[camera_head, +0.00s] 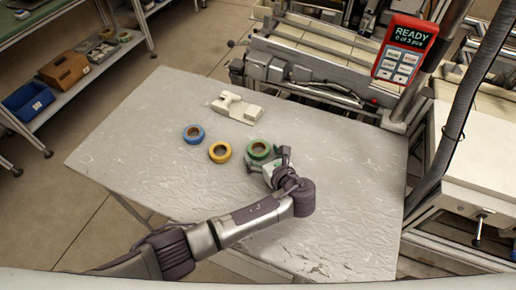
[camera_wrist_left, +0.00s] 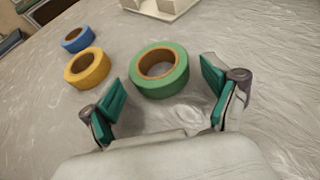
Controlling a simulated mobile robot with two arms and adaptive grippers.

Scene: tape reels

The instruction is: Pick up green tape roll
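The green tape roll (camera_head: 259,149) lies flat on the grey table (camera_head: 330,215). In the left wrist view the green tape roll (camera_wrist_left: 147,83) sits ahead of my left gripper, near the gap between its fingers. My left gripper (camera_head: 266,165) is right beside the roll on its near side. In the wrist view the left gripper (camera_wrist_left: 162,103) is open, its two teal finger pads wide apart with nothing between them that I can see held. My right gripper is not in view.
A yellow tape roll (camera_head: 220,152) and a blue tape roll (camera_head: 194,134) lie left of the green one. A white block-like part (camera_head: 237,107) is behind them. Machinery (camera_head: 305,75) with a red READY panel (camera_head: 402,50) borders the table's far side. The table's right part is clear.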

